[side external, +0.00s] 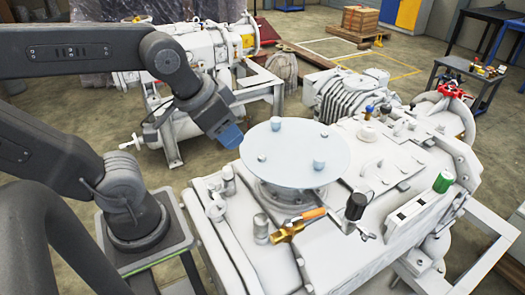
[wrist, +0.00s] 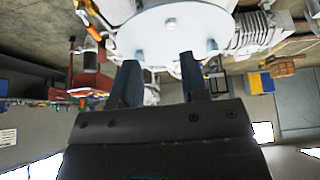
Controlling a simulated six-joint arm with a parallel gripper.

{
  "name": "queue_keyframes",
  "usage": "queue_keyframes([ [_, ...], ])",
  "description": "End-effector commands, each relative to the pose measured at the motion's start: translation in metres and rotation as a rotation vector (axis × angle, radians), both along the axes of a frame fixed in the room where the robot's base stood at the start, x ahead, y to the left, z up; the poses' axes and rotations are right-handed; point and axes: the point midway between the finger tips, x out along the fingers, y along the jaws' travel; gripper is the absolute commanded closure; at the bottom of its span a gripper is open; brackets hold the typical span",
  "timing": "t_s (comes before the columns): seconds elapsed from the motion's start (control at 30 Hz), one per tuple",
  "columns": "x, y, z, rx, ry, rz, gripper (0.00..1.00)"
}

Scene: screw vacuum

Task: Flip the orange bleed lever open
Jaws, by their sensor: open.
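The orange bleed lever (side external: 312,213) lies on a brass valve (side external: 286,232) on top of the white machine, in front of the round pale plate (side external: 294,153). My gripper (side external: 230,137) hangs at the plate's upper left in the side view, apart from the lever. In the wrist view my gripper's two blue fingers (wrist: 160,75) are spread, with nothing between them, and point toward the plate (wrist: 172,28).
A black knob (side external: 356,206) stands right of the lever. A green cap (side external: 443,181) and a red handwheel (side external: 451,91) are farther right. Bolts stick up from the plate. Another white pump (side external: 188,45) stands behind. The air above the plate is free.

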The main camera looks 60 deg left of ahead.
Motion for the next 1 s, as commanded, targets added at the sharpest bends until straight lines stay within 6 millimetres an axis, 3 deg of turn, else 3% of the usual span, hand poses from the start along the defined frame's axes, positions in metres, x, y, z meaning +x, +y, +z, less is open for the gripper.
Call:
queue_keyframes([
  [0.17, 0.02, -0.016, 0.01, -0.031, 0.088, -0.045, 0.59],
  [0.37, 0.065, -0.056, 0.02, -0.086, 0.275, -0.137, 0.59],
  [0.6, 0.104, -0.102, 0.014, -0.128, 0.452, -0.225, 0.59],
  [0.87, 0.114, -0.118, 0.005, -0.139, 0.508, -0.252, 0.59],
  [1.0, 0.113, -0.121, -0.012, -0.139, 0.51, -0.252, 0.59],
])
